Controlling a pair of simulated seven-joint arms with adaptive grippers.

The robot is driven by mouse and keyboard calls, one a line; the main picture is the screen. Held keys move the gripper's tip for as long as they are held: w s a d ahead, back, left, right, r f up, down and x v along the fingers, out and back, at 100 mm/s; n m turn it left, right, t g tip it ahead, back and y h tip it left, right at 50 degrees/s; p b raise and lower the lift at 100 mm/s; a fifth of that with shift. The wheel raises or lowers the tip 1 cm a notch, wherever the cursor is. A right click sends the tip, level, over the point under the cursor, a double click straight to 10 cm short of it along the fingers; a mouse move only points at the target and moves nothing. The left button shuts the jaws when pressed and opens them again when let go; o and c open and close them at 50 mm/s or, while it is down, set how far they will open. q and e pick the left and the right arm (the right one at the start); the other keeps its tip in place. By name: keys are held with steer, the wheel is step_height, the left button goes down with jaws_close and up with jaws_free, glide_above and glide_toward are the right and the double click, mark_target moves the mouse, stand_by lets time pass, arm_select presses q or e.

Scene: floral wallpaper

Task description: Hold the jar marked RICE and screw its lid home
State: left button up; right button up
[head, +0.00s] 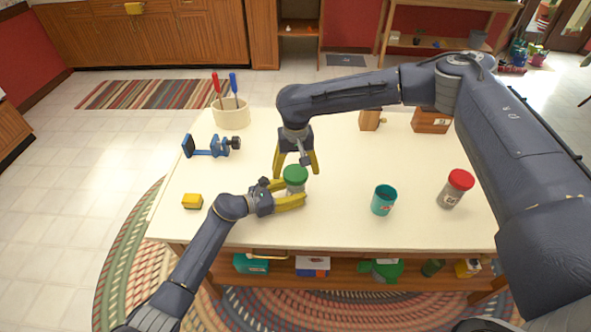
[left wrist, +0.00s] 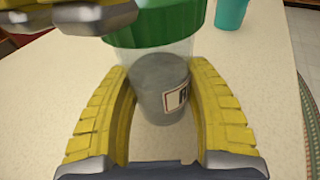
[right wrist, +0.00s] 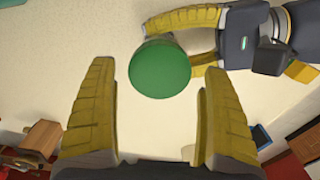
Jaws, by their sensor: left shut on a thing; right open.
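The clear jar (left wrist: 155,82) stands upright on the white table, with grey contents and a partly hidden label (left wrist: 176,98); I cannot read the whole word. A green lid (head: 295,174) sits on its top; how tightly, I cannot tell. It also shows in the left wrist view (left wrist: 160,22) and from above in the right wrist view (right wrist: 160,68). My left gripper (head: 290,191) is shut around the jar's body from the left. My right gripper (head: 297,170) points down over the jar, open, its fingers on either side of the lid with gaps between.
A teal cup (head: 384,200) and a red-lidded jar (head: 456,189) stand to the right. Wooden items (head: 431,121) stand at the back right.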

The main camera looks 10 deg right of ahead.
mark_target(296, 173)
steer(key=shift+r, duration=3.3)
arm_select(q)
steer(key=o, duration=1.2)
